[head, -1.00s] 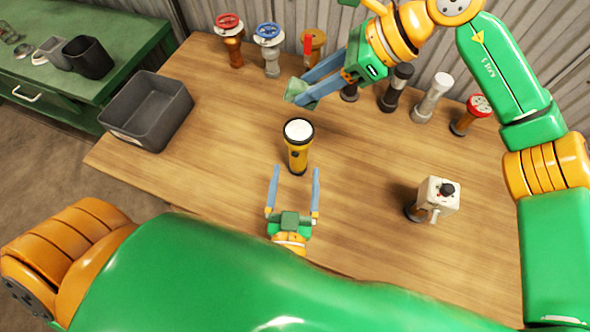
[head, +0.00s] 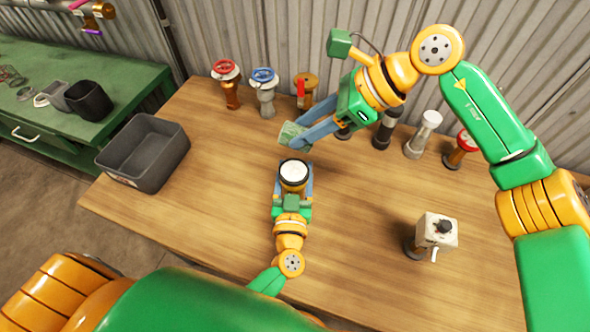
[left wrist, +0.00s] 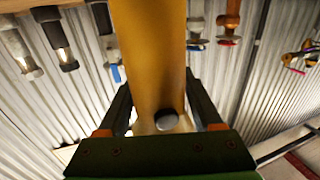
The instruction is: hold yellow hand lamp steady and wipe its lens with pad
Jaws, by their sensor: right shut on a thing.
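The yellow hand lamp (head: 294,175) stands upright on the table with its pale round lens facing up. In the left wrist view its yellow body (left wrist: 157,60) fills the middle, with a dark round button low on it. My left gripper (head: 293,186) is open around the lamp's body, one finger on each side. Small gaps seem to show between fingers and body. My right gripper (head: 305,136) is shut on a grey-green pad (head: 291,134), held above the table just behind the lamp and apart from its lens.
A grey bin (head: 143,152) sits at the table's left. Red (head: 227,84) and blue (head: 265,90) handwheel valves, a brown fitting (head: 305,88) and several lamp-like items line the back. A white boxy device (head: 436,230) stands at the right. The front left of the table is clear.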

